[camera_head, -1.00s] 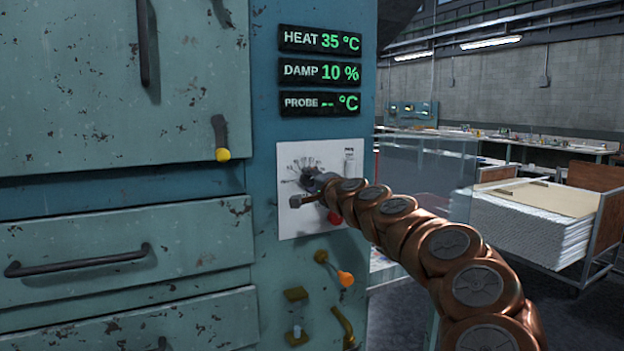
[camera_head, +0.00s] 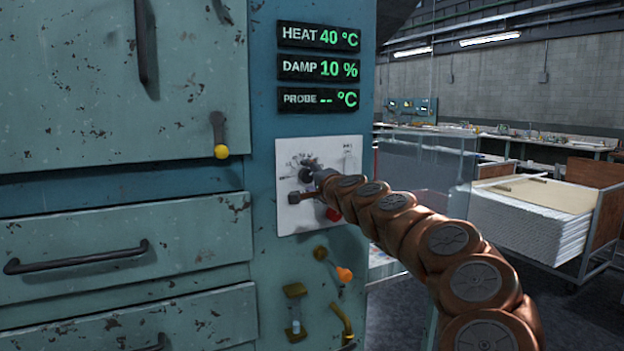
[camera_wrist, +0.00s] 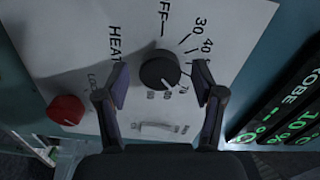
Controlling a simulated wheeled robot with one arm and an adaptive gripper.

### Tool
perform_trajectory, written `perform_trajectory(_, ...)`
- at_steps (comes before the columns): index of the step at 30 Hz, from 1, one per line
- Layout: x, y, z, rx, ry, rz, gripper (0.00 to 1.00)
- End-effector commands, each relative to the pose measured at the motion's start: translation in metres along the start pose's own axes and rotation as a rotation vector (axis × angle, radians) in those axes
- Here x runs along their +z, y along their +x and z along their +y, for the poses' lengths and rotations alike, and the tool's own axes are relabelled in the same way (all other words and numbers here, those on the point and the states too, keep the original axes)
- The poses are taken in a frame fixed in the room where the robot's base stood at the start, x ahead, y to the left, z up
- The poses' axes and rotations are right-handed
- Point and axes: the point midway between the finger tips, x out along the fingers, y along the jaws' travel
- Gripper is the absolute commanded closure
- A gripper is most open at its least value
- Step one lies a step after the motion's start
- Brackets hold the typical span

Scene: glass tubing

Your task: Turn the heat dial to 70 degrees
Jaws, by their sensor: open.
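The black heat dial (camera_wrist: 160,72) sits on a white panel (camera_wrist: 60,30), with printed marks such as 30, 40 and 70 around it. In the wrist view my gripper (camera_wrist: 160,78) is open, one finger on each side of the dial, with a gap visible on both sides. In the head view the gripper (camera_head: 312,182) is at the panel and partly covers the dial (camera_head: 306,173). The heat display (camera_head: 319,37) reads 40 °C.
The damp display (camera_head: 319,68) reads 10 % and the probe display (camera_head: 319,99) shows dashes. A red knob (camera_wrist: 66,109) marked with partly legible letters is on the same panel. Below are an orange-tipped lever (camera_head: 344,274) and brass fittings (camera_head: 295,291). A drawer handle (camera_head: 78,257) is at left.

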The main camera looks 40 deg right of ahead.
Motion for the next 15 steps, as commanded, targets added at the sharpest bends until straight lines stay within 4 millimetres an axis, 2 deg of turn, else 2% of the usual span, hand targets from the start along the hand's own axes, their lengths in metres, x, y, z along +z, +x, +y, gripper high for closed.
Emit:
perform_trajectory(8, -0.001, -0.015, 0.0, 0.0, 0.001, 0.0, 0.32)
perform_trajectory(15, -0.001, -0.045, 0.0, -0.001, 0.0, 0.002, 0.32)
